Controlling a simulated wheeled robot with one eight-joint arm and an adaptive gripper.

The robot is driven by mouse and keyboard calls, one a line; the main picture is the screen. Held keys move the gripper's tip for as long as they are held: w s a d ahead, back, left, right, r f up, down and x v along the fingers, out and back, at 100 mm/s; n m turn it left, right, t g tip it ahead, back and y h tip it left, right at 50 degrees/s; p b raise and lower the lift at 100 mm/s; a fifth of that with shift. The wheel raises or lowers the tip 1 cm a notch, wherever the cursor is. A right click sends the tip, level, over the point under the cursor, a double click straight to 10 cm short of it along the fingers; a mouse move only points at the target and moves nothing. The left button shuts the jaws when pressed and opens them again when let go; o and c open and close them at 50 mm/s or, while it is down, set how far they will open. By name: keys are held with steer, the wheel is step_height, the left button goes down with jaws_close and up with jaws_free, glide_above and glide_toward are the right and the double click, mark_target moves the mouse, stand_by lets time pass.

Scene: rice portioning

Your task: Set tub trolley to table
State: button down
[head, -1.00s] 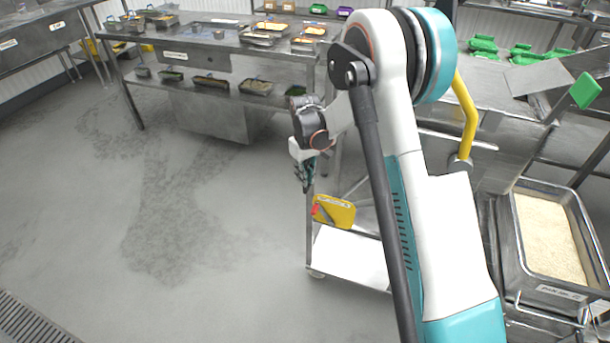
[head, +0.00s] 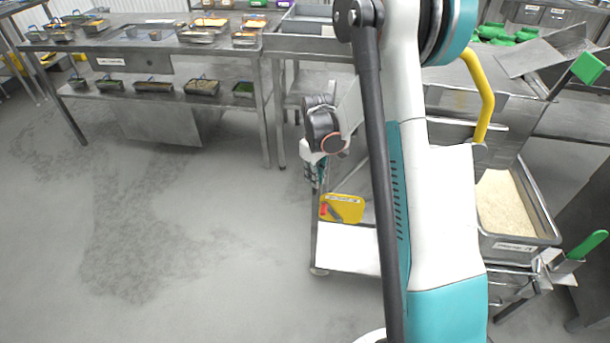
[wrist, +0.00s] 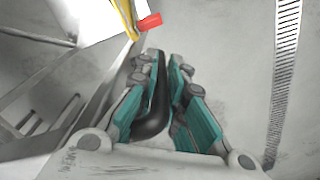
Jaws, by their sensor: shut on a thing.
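A steel trolley (head: 345,250) with a pale lower shelf stands below my arm in the head view, its right part hidden behind the arm. A yellow item with red on it (head: 342,208) sits at its upper part. My gripper (head: 315,178) is at the trolley's left upright. In the wrist view my gripper (wrist: 165,88) is shut on a black handle (wrist: 155,112), its teal fingers on both sides. A steel work table (head: 150,55) stands at the back left, with small pans on top and several tubs on its lower shelf.
A steel tub of rice (head: 512,245) stands at the right, with a green-handled tool (head: 588,244) beside it. A steel counter with green items (head: 500,35) is at the back right. The grey floor (head: 150,230) at the left is clear.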

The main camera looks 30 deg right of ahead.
steer(key=shift+s+d, duration=0.2)
steer(key=shift+d, duration=0.05)
steer(key=c, duration=1.7)
jaws_free()
steer(key=shift+o, duration=0.5)
steer(key=shift+d, duration=0.15)
steer(key=shift+s, duration=0.1)
steer(key=shift+r, duration=0.1)
step_height(320, 180, up, 12)
